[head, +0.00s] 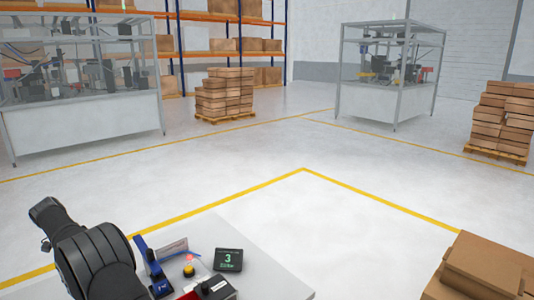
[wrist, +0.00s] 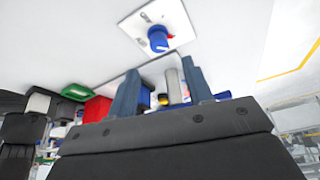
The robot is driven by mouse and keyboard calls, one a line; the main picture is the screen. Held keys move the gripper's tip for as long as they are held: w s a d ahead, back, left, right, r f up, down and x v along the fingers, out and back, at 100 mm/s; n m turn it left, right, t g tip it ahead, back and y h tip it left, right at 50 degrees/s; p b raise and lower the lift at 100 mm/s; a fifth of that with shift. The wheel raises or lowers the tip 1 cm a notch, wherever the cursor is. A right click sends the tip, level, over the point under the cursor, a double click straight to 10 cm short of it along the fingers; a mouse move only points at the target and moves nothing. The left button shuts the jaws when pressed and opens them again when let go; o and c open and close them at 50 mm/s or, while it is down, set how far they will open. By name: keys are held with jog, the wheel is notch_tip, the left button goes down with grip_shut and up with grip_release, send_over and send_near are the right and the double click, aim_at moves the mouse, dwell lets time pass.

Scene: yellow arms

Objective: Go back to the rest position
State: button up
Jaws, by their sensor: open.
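My gripper (wrist: 159,68) is open in the wrist view, with its two dark blue-grey fingers apart. I see nothing held between them. Beyond the fingertips is a white plate with a blue knob (wrist: 158,39). A grey cylinder (wrist: 174,84) shows between the fingers, apparently behind them. In the head view, a dark part of my arm is at the lower left, and I cannot make out the gripper's fingers there.
The white table (head: 262,272) bears a dark display (head: 228,260) reading 3, a yellow button (head: 188,270) and a blue upright piece (head: 152,268). A red block (wrist: 97,108) and a green-framed item (wrist: 76,92) are left of the fingers. Cardboard boxes (head: 490,268) stand at the lower right.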

jog(key=v, duration=1)
jog(key=x, duration=1.7)
jog(key=shift+d+f, duration=0.1)
jog(key=shift+f, duration=0.1)
jog(key=n+t+y, duration=0.1)
jog(key=n, duration=0.3)
jog(key=shift+r, duration=0.1)
jog(key=n+t+y, duration=0.1)
jog(key=n, duration=0.3)
jog(key=shift+d, duration=0.1)
jog(key=n+y, duration=0.1)
jog(key=n, duration=0.3)
jog(key=shift+y, duration=0.4)
jog(key=shift+n+y, duration=0.7)
jog(key=shift+n, duration=1.2)
